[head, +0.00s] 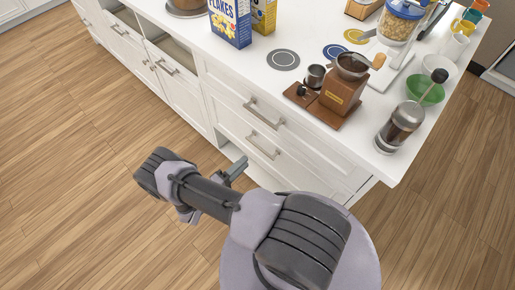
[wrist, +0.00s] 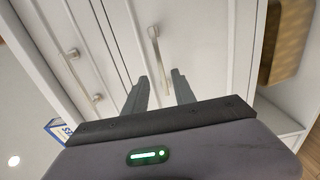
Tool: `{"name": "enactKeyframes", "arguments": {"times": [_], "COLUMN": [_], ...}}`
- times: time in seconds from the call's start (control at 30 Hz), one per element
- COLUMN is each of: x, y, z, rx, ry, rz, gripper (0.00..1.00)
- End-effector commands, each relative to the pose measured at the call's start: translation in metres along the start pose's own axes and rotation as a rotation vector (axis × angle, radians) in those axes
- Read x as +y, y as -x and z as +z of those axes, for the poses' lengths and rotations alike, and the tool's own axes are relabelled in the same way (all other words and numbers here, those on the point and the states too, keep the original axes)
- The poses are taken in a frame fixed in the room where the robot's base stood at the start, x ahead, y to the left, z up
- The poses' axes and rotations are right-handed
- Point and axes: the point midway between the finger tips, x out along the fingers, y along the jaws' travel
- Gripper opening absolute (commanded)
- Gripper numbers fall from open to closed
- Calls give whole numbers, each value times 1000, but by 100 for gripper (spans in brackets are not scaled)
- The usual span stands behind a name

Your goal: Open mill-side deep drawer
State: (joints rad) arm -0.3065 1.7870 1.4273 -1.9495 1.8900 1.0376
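The coffee mill (head: 342,92) stands on the counter's right part. Below it the white cabinet has an upper drawer with a bar handle (head: 263,110) and a deep drawer (head: 235,128) under it with its own bar handle (head: 263,147). Both fronts look closed. My gripper (head: 238,167) is low in front of the deep drawer. In the wrist view my gripper (wrist: 160,76) is open and empty, with the deep drawer's handle (wrist: 154,34) ahead of and between its fingertips. Contact cannot be told. The upper drawer's handle (wrist: 84,77) shows at left.
An open niche with a woven basket (wrist: 288,42) lies below the deep drawer. A glass press (head: 400,127) stands near the counter's right corner. A flakes box (head: 230,22) stands further left. The wooden floor (head: 85,170) at left is clear.

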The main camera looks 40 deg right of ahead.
Motion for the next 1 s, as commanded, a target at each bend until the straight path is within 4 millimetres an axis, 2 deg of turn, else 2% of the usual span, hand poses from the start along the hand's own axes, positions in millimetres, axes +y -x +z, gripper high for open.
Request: {"name": "enactKeyframes", "arguments": {"times": [0.1, 0.2, 0.4, 0.53, 0.77, 0.93, 1.0], "x": [-3, -3, -2, -1, 0, 0, 0], "y": [-37, -63, -94, -101, -102, -101, -101], "z": [1, 1, 0, 0, 0, 0, 0], "rx": [-7, -6, -2, -1, -1, -1, -1], "ry": [1, 0, 1, 0, 1, 1, 1], "rz": [-1, -1, -2, -1, -1, -1, -1], "gripper": [32, 32, 32, 32, 32, 2, 0]}}
